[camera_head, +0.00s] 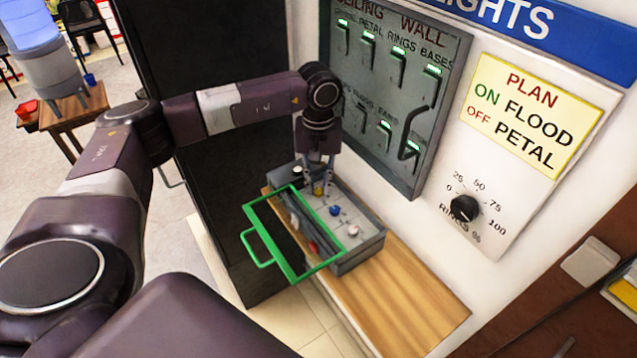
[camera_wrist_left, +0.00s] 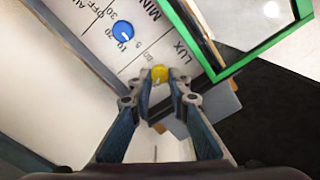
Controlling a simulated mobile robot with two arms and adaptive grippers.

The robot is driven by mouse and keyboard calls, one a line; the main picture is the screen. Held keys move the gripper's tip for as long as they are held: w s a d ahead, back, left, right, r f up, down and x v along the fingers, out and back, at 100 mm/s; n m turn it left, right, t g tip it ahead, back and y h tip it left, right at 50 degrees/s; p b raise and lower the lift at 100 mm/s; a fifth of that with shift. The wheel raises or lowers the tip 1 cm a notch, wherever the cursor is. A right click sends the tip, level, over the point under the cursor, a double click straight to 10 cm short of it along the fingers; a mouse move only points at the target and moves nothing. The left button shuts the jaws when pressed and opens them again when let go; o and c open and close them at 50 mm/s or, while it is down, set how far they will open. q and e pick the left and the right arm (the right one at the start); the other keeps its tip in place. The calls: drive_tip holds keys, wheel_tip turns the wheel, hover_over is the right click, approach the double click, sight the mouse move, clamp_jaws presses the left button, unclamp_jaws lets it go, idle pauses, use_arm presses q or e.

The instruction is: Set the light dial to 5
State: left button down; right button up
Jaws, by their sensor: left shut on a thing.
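A grey control box (camera_head: 362,252) with a white dial face sits on the wooden shelf, its green-framed cover (camera_head: 262,250) swung open to the left. My left gripper (camera_head: 316,188) reaches down to the far end of the box. In the left wrist view my left gripper (camera_wrist_left: 159,92) is shut on a small yellow dial (camera_wrist_left: 161,73), beside printed "LUX" and a "5". I cannot tell which number the yellow dial points to. A blue dial (camera_wrist_left: 123,32) sits beside it under the "MIN" print; it also shows in the head view (camera_head: 335,210). My right gripper is not in view.
A white knob (camera_head: 353,231) is at the near end of the box. A grey switch panel (camera_head: 390,90) and a black rings knob (camera_head: 464,208) are on the wall. The wooden shelf (camera_head: 415,305) is clear in front. A dark cabinet (camera_head: 215,190) stands left.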

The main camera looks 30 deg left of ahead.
sight(317, 189)
use_arm(q)
drive_tip(key=n+b, duration=0.2)
drive_tip(key=shift+f+n, duration=0.15)
drive_tip(key=shift+n, duration=0.15)
drive_tip(key=n+b, duration=0.2)
drive_tip(key=shift+a+n, duration=0.1)
drive_tip(key=shift+n, duration=0.3)
drive_tip(key=n+b, duration=0.1)
drive_tip(key=n, duration=0.2)
drive_tip(key=shift+s+b, duration=0.1)
drive_tip(key=shift+b, duration=0.2)
drive_tip(key=shift+r+n+b, duration=0.25)
drive_tip(key=shift+n+b, duration=0.3)
drive_tip(key=shift+n, duration=1.05)
drive_tip(key=c, duration=1.8)
unclamp_jaws()
drive_tip(key=shift+s, duration=0.1)
wheel_tip(317, 189, up, 12)
